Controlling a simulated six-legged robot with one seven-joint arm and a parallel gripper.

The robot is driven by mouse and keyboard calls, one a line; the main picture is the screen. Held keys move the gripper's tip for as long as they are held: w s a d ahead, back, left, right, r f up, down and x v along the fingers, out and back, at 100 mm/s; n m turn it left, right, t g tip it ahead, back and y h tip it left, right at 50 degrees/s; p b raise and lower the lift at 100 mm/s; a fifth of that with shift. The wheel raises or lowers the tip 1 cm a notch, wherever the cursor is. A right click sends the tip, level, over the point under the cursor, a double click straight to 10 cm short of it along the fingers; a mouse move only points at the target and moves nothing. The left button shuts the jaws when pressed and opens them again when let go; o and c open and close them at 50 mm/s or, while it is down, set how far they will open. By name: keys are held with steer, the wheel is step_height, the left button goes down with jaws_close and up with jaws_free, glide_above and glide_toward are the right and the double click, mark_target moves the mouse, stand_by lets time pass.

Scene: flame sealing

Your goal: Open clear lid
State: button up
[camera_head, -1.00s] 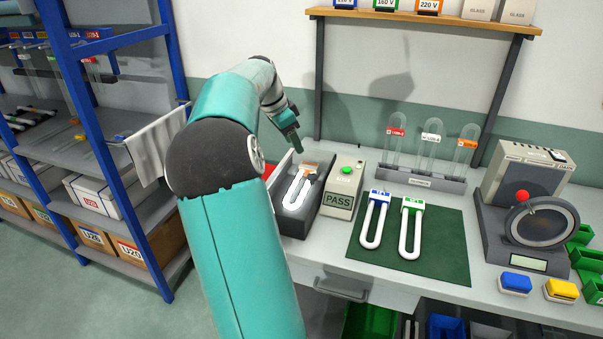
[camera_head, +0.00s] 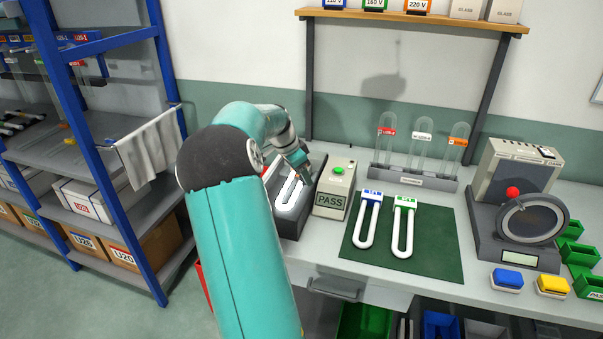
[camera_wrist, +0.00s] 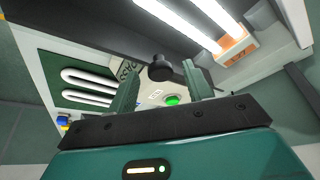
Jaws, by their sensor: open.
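The grey test box (camera_head: 291,224) stands at the left end of the bench. A white U-shaped lamp (camera_head: 288,190) lies inside it; in the wrist view the lamp tubes (camera_wrist: 186,22) look bright and its orange-labelled base (camera_wrist: 237,45) shows. The clear lid's pane cannot be told apart from what lies under it. A black knob (camera_wrist: 159,68) stands at the dark edge of the box. My gripper (camera_wrist: 160,74) is open, with one finger on each side of the knob in the picture; contact cannot be told. In the head view my gripper (camera_head: 302,163) is over the box's back right part.
The PASS unit (camera_head: 334,190) with a green button stands close right of the box. Two U-lamps (camera_head: 403,228) lie on a green mat (camera_head: 440,245). A rack (camera_head: 415,180) of glass tubes stands behind. A blue shelf (camera_head: 85,150) is at left.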

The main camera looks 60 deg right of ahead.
jaws_close()
